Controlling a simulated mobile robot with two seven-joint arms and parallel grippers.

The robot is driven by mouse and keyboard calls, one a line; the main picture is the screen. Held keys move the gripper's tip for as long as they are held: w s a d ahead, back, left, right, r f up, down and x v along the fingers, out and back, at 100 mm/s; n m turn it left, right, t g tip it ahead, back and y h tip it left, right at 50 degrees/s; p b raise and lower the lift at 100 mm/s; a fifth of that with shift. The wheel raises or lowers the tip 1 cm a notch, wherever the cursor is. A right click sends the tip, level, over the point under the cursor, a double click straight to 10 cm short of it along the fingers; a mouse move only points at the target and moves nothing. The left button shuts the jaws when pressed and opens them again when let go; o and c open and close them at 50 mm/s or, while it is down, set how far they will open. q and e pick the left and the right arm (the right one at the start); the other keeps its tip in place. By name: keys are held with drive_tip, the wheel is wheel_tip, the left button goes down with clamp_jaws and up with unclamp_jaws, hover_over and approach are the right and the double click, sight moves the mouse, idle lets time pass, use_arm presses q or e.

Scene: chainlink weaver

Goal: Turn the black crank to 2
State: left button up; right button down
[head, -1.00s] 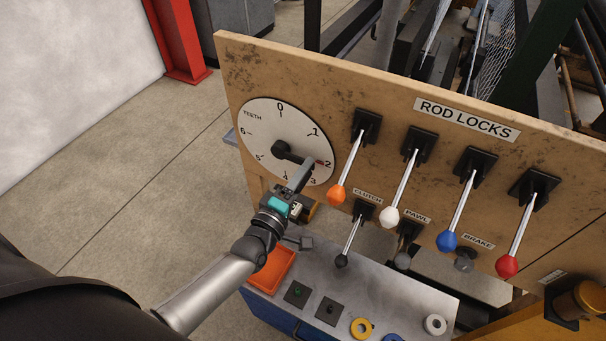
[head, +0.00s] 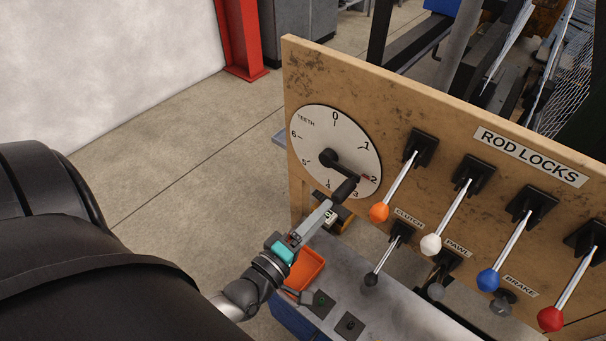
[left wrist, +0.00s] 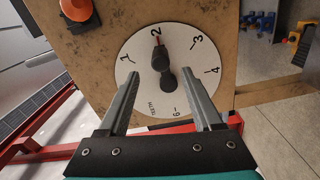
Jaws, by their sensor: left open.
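The black crank (head: 345,187) is mounted on a round white dial (head: 310,130) marked TEETH with numbers from 0 to 6. Its arm points from the hub toward 2, where a small red mark sits. In the left wrist view the crank (left wrist: 160,60) also points at the 2, with its knob just inside the red mark. My left gripper (head: 326,208) is open and empty, back from the crank knob and below it in the head view. In the left wrist view its fingers (left wrist: 160,73) frame the crank on both sides without visible contact. My right gripper is not in view.
Right of the dial are the ROD LOCKS levers with orange (head: 379,212), white (head: 431,244), blue (head: 488,280) and red (head: 550,318) knobs. Clutch, pawl and brake controls are below. An orange tray (head: 312,266) lies on the bench beneath my left gripper.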

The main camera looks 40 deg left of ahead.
use_arm(q)
drive_tip(key=shift+s+a, duration=0.2)
drive_tip(key=shift+s, duration=2.2)
drive_tip(key=shift+f, duration=0.1)
drive_tip(key=s+f+m+g+b, duration=0.2)
drive_tip(key=f+m+g, duration=0.1)
drive_tip(key=f, duration=0.6)
drive_tip(key=s+f+m+g+b, duration=0.1)
drive_tip(key=s+f+m+g, duration=0.15)
drive_tip(key=f, duration=0.75)
drive_tip(key=s+f+m+g+b, duration=0.2)
drive_tip(key=s+f+m, duration=0.15)
drive_tip(key=f, duration=0.55)
drive_tip(key=s+d+f+m+g+y+b, duration=0.1)
drive_tip(key=s+f+m+g+b, duration=0.3)
drive_tip(key=s+f+m+g, duration=0.5)
drive_tip(key=s+f, duration=0.8)
drive_tip(key=shift+s+d+f, duration=0.2)
drive_tip(key=shift+s+f, duration=0.1)
drive_tip(key=shift+s, duration=0.1)
